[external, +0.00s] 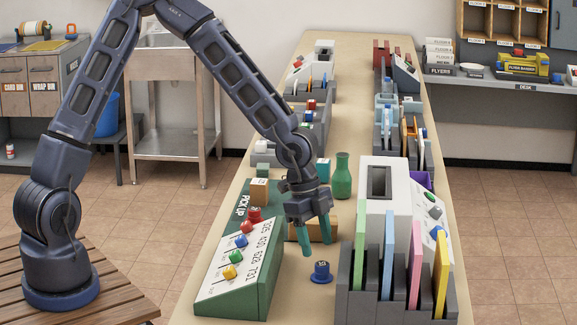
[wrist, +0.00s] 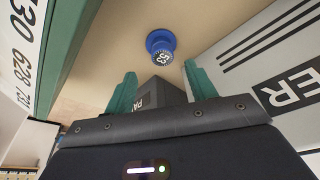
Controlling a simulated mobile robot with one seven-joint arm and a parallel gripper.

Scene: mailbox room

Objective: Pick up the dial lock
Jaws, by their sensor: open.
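The blue dial lock (external: 321,272), with a round base and a black numbered top, sits on the tan table, between the green sloped console and the grey slotted rack. My gripper (external: 316,240) has teal fingers that point down, above the table and slightly behind the dial lock in the external view. The fingers are open and empty, apart from the lock. In the wrist view the dial lock (wrist: 161,46) shows whole beyond the fingertips of my gripper (wrist: 161,76), about midway between them.
The green console (external: 239,270) with coloured knobs stands left of the lock. The grey rack (external: 395,307) with coloured panels stands close on the right. A green bottle (external: 342,178) and an orange-brown box (external: 322,229) are behind. Bare table lies around the lock.

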